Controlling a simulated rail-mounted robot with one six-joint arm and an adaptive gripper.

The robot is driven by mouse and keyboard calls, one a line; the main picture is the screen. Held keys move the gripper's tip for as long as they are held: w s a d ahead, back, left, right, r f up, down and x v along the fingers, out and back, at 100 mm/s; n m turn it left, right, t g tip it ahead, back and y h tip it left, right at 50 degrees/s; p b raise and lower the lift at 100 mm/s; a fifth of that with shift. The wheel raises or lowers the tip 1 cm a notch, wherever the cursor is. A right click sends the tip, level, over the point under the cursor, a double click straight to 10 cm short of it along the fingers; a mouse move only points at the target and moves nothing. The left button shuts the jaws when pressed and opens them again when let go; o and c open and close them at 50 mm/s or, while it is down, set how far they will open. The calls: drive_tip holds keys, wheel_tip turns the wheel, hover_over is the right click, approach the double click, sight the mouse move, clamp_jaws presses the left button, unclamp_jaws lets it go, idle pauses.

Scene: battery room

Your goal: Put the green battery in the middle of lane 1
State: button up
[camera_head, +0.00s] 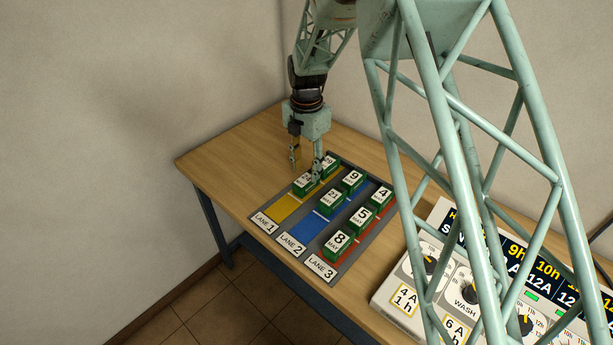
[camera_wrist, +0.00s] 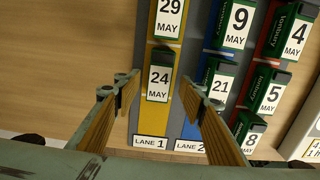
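The green battery marked 24 MAY (camera_head: 304,184) stands on yellow lane 1 (camera_head: 283,209), about midway along it. It also shows in the wrist view (camera_wrist: 160,78). Another green battery, marked 29 MAY (camera_wrist: 167,20), is behind it at the far end of the lane. My gripper (camera_head: 306,167) is open over lane 1, at the 24 MAY battery. In the wrist view its fingers (camera_wrist: 165,84) stand to the left and right of this battery with gaps on both sides. The head view does not clearly show the fingertip height.
Blue lane 2 (camera_head: 308,228) holds batteries 9 (camera_head: 352,180) and 21 (camera_head: 329,201). Red lane 3 holds 4 (camera_head: 381,197), 5 (camera_head: 362,217) and 8 (camera_head: 337,244). The front of lane 1 is bare. A control panel (camera_head: 409,290) stands right. The wooden table (camera_head: 222,165) is clear left.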

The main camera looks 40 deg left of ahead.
sight(306, 178)
drive_tip(key=shift+r, duration=2.95)
